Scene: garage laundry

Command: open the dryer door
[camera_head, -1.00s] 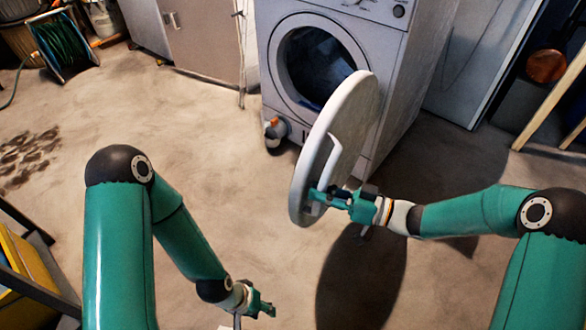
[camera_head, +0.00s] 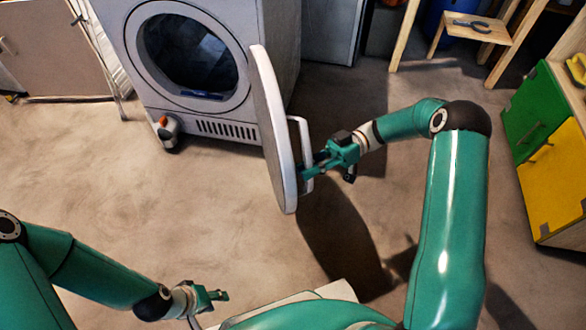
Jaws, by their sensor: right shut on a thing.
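The white dryer (camera_head: 118,50) stands at the upper left with its round opening (camera_head: 195,58) uncovered and dark inside. Its round door (camera_head: 270,125) stands swung out to the right, seen nearly edge-on. My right gripper (camera_head: 312,172) is shut on the door's white handle (camera_head: 304,135) near its lower end. My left gripper (camera_head: 222,296) is low in the picture, away from the dryer and empty; whether its fingers are apart is too small to tell.
A bottle with an orange cap (camera_head: 167,130) stands on the floor by the dryer's front. A wooden stool (camera_head: 480,28) with pliers and a green and yellow cabinet (camera_head: 545,150) stand at the right. The floor at the left is clear.

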